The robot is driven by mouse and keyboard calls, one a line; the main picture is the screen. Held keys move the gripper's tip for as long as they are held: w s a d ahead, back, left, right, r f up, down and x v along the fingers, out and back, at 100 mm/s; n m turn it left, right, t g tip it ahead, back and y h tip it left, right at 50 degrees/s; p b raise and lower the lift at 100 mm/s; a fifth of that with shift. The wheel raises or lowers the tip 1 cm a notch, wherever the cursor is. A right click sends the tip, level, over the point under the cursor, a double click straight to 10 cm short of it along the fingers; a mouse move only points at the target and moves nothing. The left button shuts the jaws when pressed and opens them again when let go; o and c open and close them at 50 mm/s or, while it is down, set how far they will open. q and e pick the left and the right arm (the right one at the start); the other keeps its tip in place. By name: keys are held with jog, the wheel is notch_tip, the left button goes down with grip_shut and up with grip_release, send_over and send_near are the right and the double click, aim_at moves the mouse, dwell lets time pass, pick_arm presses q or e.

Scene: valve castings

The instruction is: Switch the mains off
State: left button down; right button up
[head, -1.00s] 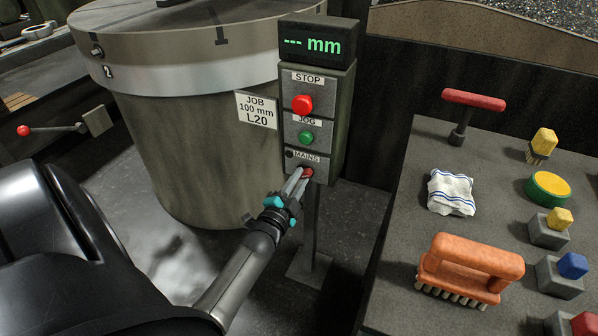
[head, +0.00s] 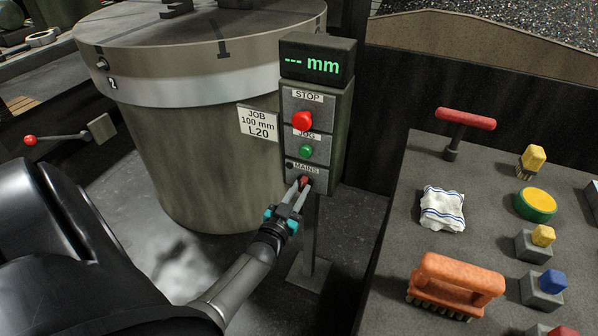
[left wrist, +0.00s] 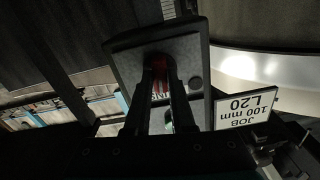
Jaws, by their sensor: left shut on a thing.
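The control box (head: 344,130) stands on a post beside the large drum. Its MAINS switch (head: 304,182) is a red knob at the bottom, below the green JOG button (head: 306,151) and red STOP button (head: 302,120). My left gripper (head: 301,186) is shut on the MAINS switch, its fingers on either side of the red. In the left wrist view the fingers (left wrist: 161,86) close around the red knob against the box face, seen upside down. The small lamp (head: 290,166) beside the MAINS label is dark. The display (head: 318,66) shows green "--- mm". My right gripper is not in view.
The drum (head: 185,140) stands left of the box, with a job card (head: 259,122) between. A bench (head: 400,245) at right holds a red T-handle (head: 465,118), a folded cloth (head: 442,207), an orange brush (head: 455,283) and several coloured blocks. A red-knobbed lever (head: 60,138) is at left.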

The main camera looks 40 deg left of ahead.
pick_arm(q)
jog(key=shift+n, duration=0.6)
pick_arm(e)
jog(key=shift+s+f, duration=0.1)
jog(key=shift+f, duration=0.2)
pick_arm(q)
jog(key=shift+n, duration=0.3)
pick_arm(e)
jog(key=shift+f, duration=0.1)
pick_arm(q)
jog(key=c, duration=0.8)
grip_release()
jog(key=shift+o, duration=0.2)
jog(key=shift+s, duration=0.15)
jog(key=p+v, duration=0.5)
jog(key=v, duration=1)
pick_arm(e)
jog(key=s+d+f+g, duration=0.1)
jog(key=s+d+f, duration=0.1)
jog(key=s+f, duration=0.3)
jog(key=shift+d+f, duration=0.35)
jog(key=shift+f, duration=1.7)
